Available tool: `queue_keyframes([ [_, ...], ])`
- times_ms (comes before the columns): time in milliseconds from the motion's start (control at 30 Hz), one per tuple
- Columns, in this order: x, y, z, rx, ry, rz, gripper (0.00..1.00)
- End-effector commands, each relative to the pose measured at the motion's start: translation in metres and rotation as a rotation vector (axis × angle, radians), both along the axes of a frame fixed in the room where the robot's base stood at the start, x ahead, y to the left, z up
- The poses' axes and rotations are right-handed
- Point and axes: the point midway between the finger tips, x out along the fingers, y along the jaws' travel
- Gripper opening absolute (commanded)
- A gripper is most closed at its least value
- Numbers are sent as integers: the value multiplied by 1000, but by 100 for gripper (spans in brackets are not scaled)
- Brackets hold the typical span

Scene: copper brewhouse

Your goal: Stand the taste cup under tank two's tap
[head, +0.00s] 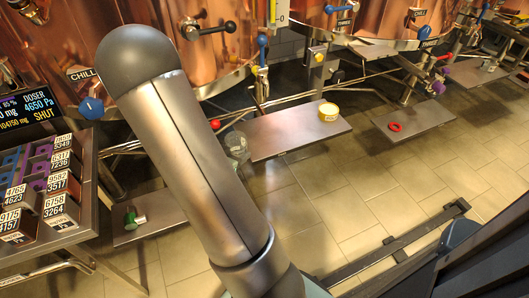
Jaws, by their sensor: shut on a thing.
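My gripper is not visible; my large grey arm covers the middle left of the head view. A clear, greyish cup-like thing (237,146) shows just right of my arm, beside the left end of a steel shelf (285,138). It may be the taste cup, and I cannot tell whether it is held. A yellow round container (328,111) with a pale label stands on that shelf. A tap with a blue handle (262,42) hangs from the copper tank above the shelf's left part. No tank number is readable, so I cannot tell which is tank two.
A red ring (395,127) lies on another shelf (430,117) to the right. A green object (134,218) lies on a low shelf at left. A rack of labelled bins (45,190) and a display (28,105) stand at far left. Pipes run behind the shelves; the tiled floor (345,190) is open.

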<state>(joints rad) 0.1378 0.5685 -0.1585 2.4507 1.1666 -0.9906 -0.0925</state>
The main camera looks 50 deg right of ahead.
Motion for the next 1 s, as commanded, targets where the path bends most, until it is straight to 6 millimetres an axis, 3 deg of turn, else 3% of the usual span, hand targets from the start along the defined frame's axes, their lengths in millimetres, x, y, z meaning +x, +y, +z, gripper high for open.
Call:
queue_keyframes([
  [267,45,54,26,0,-4,287,39],
  [633,135,161,77,-3,-4,865,39],
  [900,172,204,96,-2,0,1101,39],
  [1000,170,203,94,-1,2,1094,39],
])
